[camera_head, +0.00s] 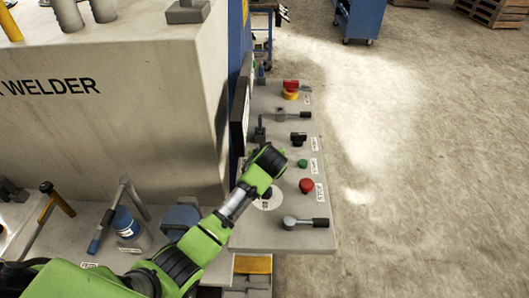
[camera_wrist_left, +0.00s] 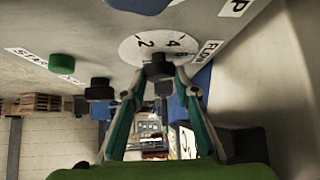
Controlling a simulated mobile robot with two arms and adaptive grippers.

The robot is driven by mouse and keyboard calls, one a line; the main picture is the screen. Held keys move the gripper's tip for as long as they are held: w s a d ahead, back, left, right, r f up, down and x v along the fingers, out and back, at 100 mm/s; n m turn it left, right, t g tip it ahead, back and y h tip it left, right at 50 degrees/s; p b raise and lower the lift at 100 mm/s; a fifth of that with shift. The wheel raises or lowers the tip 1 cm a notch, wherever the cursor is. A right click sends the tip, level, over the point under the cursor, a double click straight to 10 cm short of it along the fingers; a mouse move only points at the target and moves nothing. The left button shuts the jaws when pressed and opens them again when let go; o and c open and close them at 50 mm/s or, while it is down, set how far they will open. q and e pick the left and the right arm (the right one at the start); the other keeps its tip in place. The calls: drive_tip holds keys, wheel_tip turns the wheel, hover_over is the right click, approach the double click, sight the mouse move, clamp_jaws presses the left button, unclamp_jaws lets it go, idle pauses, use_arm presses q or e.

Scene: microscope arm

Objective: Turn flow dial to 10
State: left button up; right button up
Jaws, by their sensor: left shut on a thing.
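The flow dial (camera_wrist_left: 137,47) is a white disc with black numbers on the grey panel; 2 and 4 read clearly, others are hidden. A FLOW label (camera_wrist_left: 208,52) sits beside it. Its dark knob (camera_wrist_left: 158,66) is between the fingertips of my left gripper (camera_wrist_left: 158,75), which is shut on it. In the head view the dial's white disc (camera_head: 274,202) shows partly under my left gripper (camera_head: 268,172), and the knob is mostly hidden. I cannot read the dial's setting. My right gripper is not in view.
Close by on the panel are a red button (camera_head: 306,185), a green button (camera_head: 302,163), a black knob (camera_head: 298,138) and a lever (camera_head: 305,222). A red and yellow emergency switch (camera_head: 290,91) is farther back. The welder body (camera_head: 150,110) stands left. Open floor lies right.

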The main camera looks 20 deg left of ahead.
use_arm(q)
drive_tip(key=shift+a+r+m+h+p, duration=0.2)
drive_tip(key=shift+m+h+p, duration=0.3)
drive_tip(key=shift+m+h, duration=0.1)
drive_tip(key=shift+t, duration=0.3)
drive_tip(key=shift+w, duration=0.1)
drive_tip(key=o, duration=1.1)
drive_tip(key=shift+c, duration=0.2)
drive_tip(key=shift+o, duration=0.3)
drive_tip(key=shift+f, duration=0.2)
drive_tip(key=shift+d, duration=0.1)
